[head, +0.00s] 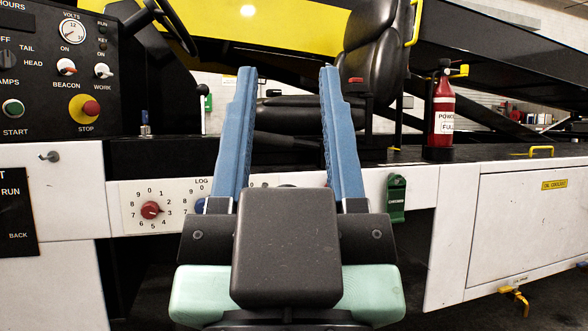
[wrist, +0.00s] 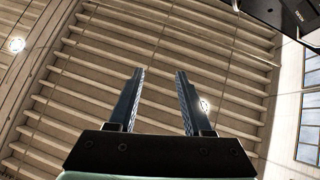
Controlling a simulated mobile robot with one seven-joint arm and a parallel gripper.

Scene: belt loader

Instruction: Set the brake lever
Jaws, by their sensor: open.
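My gripper (head: 288,72) is open and empty in the head view, its two blue fingers pointing up and apart in front of the loader's driving place. In the wrist view my gripper (wrist: 159,72) also shows open with nothing between the fingers, against a ribbed ceiling or wall. I cannot clearly pick out a brake lever. The fingers and palm hide part of the area below the seat.
A control panel (head: 60,80) with knobs and a red stop button (head: 90,108) is at left. A black seat (head: 375,55) is behind the fingers. A fire extinguisher (head: 443,115) stands at right. A red dial (head: 151,210) and a green tag (head: 397,198) are on the white side.

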